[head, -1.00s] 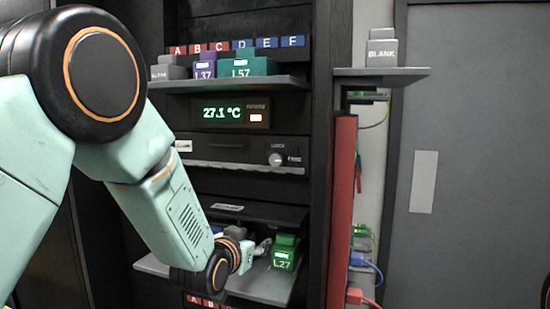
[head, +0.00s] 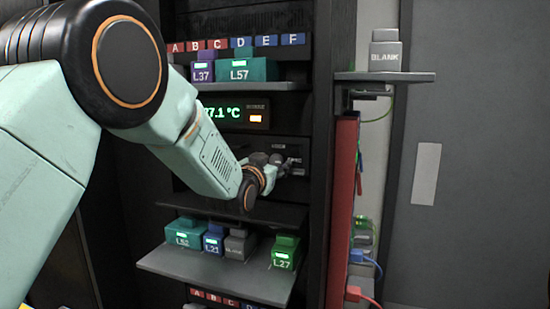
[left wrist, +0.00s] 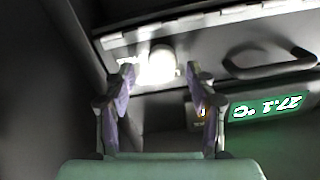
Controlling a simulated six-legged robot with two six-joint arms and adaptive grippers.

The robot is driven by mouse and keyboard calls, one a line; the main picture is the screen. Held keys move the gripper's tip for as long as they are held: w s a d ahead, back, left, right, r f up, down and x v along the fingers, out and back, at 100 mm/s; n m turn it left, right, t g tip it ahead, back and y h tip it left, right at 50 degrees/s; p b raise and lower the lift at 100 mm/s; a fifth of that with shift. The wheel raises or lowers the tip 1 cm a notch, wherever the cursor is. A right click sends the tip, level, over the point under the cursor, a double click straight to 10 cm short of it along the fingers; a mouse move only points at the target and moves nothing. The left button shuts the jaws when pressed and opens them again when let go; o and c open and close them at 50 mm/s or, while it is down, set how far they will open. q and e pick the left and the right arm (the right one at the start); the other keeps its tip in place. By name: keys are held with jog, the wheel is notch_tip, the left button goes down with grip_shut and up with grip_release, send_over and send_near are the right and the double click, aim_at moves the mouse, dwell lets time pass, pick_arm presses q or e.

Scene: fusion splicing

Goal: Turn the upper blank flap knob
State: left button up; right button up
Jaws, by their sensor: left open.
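The flap knob (left wrist: 157,66) is a pale, round, brightly lit knob on the dark flap (left wrist: 215,48) in the left wrist view, which shows the scene upside down. My left gripper (left wrist: 161,76) is open, its two fingers on either side of the knob's picture. I cannot tell whether they touch it. In the head view my left gripper (head: 275,163) is in front of the flap's right part, below the temperature display (head: 222,114). It mostly covers the knob there. My right gripper is not in view.
A shelf below holds several labelled modules, including green L27 (head: 284,254) and a grey one (head: 238,246). The upper shelf holds purple L37 (head: 203,69) and teal L57 (head: 248,69). A grey BLANK block (head: 385,53) stands on a side shelf. A handle (left wrist: 270,60) sits beside the knob.

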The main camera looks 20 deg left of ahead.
pick_arm(q)
jog(key=shift+w+a+f, duration=0.1)
jog(key=shift+w+f, duration=0.05)
jog(key=shift+w, duration=0.4)
jog(key=shift+w+a+f, duration=0.1)
jog(key=shift+w, duration=0.45)
jog(key=shift+s+r, duration=0.15)
jog(key=shift+s+d+r, duration=0.1)
jog(key=shift+s+d, duration=0.05)
jog(key=shift+c, duration=0.3)
jog(key=shift+w+f, duration=0.2)
jog(key=shift+w, duration=0.1)
jog(key=c, duration=1.1)
